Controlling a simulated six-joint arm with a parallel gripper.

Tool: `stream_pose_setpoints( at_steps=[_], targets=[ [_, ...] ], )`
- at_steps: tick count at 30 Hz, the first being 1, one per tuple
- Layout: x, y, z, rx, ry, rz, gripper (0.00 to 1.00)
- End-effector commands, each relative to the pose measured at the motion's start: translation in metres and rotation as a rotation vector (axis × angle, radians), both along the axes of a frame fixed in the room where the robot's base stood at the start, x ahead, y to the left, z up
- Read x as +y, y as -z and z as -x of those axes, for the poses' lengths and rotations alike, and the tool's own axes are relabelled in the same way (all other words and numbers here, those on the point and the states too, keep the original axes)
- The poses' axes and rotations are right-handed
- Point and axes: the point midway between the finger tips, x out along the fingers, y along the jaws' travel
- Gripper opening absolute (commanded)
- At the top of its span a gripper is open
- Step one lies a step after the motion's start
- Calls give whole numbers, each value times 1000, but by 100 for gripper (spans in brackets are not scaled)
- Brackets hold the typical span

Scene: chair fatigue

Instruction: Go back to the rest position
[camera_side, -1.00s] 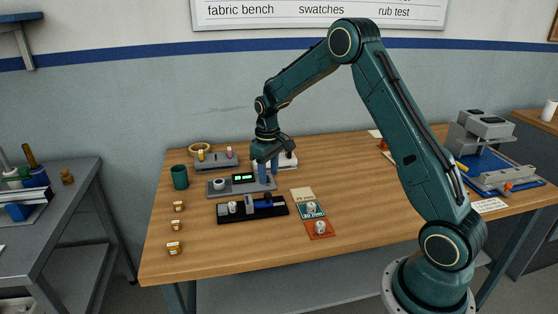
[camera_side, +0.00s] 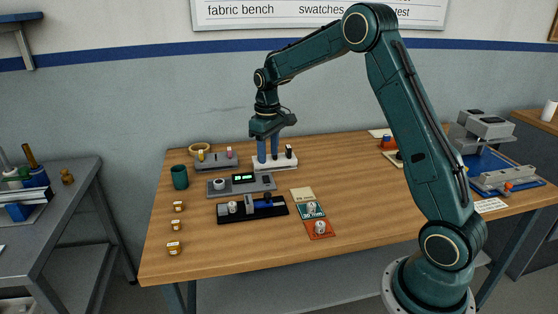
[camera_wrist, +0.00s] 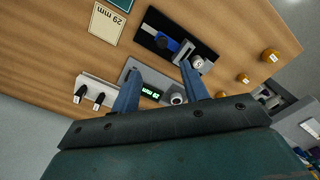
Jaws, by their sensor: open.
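My gripper (camera_side: 269,151) hangs above the back middle of the bench, pointing down, with its two blue fingers apart and nothing between them. In the wrist view my gripper (camera_wrist: 160,82) spans a grey device with a lit green display (camera_wrist: 150,94), which lies below it. The same grey device (camera_side: 254,188) shows in the side view, in front of the fingers. My arm rises from its base at the right and bends over the bench.
A white holder (camera_side: 290,164) with dark pegs stands close behind the fingers. A black fixture (camera_side: 226,219), a green cup (camera_side: 180,177), several small jars (camera_side: 175,248) and coloured cards (camera_side: 320,229) lie around. The bench's right middle (camera_side: 365,195) is clear.

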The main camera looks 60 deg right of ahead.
Motion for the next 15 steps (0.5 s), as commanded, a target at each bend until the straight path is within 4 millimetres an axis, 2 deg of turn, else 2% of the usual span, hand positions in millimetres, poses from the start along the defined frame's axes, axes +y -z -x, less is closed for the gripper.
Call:
stream_pose_setpoints(
  at_steps=[8,15],
  targets=[
    [14,-24,11,-32,-2,10,45],
    [42,-66,39,-90,-4,24,45]
  ],
)
